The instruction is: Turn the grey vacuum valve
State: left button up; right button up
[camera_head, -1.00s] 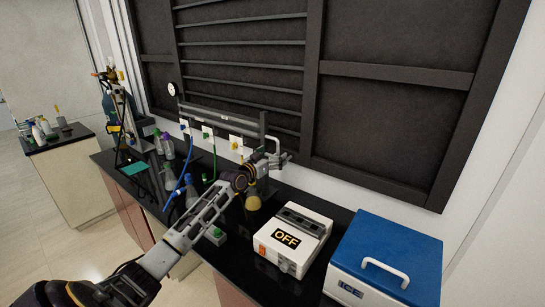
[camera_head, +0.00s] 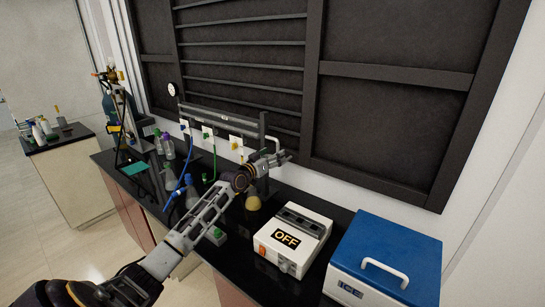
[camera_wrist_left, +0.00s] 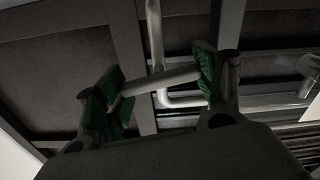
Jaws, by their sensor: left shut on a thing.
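My left gripper (camera_head: 280,158) reaches across the bench to the pipework at the wall. In the left wrist view, its green-padded fingers (camera_wrist_left: 160,82) are shut on a short grey bar, the handle of the grey vacuum valve (camera_wrist_left: 168,80). The bar lies slightly tilted between the pads, in front of a bent grey pipe (camera_wrist_left: 155,50). In the head view the gripper and wrist cover most of the valve, so its body is hard to make out. My right gripper is not in view.
A grey manifold rail (camera_head: 215,117) runs along the wall above blue, green and yellow outlets. A white box marked OFF (camera_head: 292,238) and a blue-lidded box (camera_head: 385,255) stand to the right. Several bottles and flasks stand to the left, with a blue hose (camera_head: 177,190) near my arm.

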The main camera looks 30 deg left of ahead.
pick_arm(q)
jog(key=n, duration=0.4)
jog(key=shift+a+p, duration=0.1)
jog(key=shift+p, duration=0.25)
jog(key=n+p, duration=0.1)
jog(key=n, duration=0.3)
jog(key=n+p, duration=0.2)
jog(key=n, duration=0.4)
jog(key=shift+a+f+n, duration=0.1)
jog(key=shift+n, duration=0.2)
jog(key=o, duration=1)
jog(key=shift+f, duration=0.1)
jog(key=shift+o, duration=0.2)
jog(key=shift+s, duration=0.15)
